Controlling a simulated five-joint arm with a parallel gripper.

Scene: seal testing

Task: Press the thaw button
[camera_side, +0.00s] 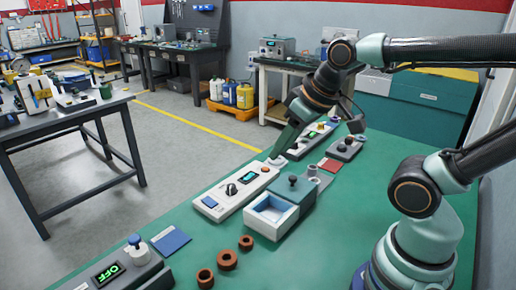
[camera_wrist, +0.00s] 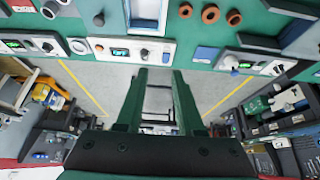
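A long white control panel (camera_side: 232,194) lies on the green bench in the side view, with a blue label, a black knob (camera_side: 231,189), a lit display (camera_side: 248,176) and a small orange button (camera_side: 265,170) at its far end. No wording marks the thaw button legibly. The panel also shows in the wrist view (camera_wrist: 131,56), with its knob (camera_wrist: 145,54). My gripper (camera_side: 279,158) reaches down near the panel's far end; I cannot tell whether it touches. In the wrist view my gripper (camera_wrist: 160,72) has its two green fingers apart with nothing between them.
A white box with a blue inside (camera_side: 271,209) stands right beside the panel. Several brown rings (camera_side: 227,260) lie in front. A dark device reading OFF (camera_side: 108,272) sits front left, near a blue plate (camera_side: 170,240). More devices stand behind my gripper.

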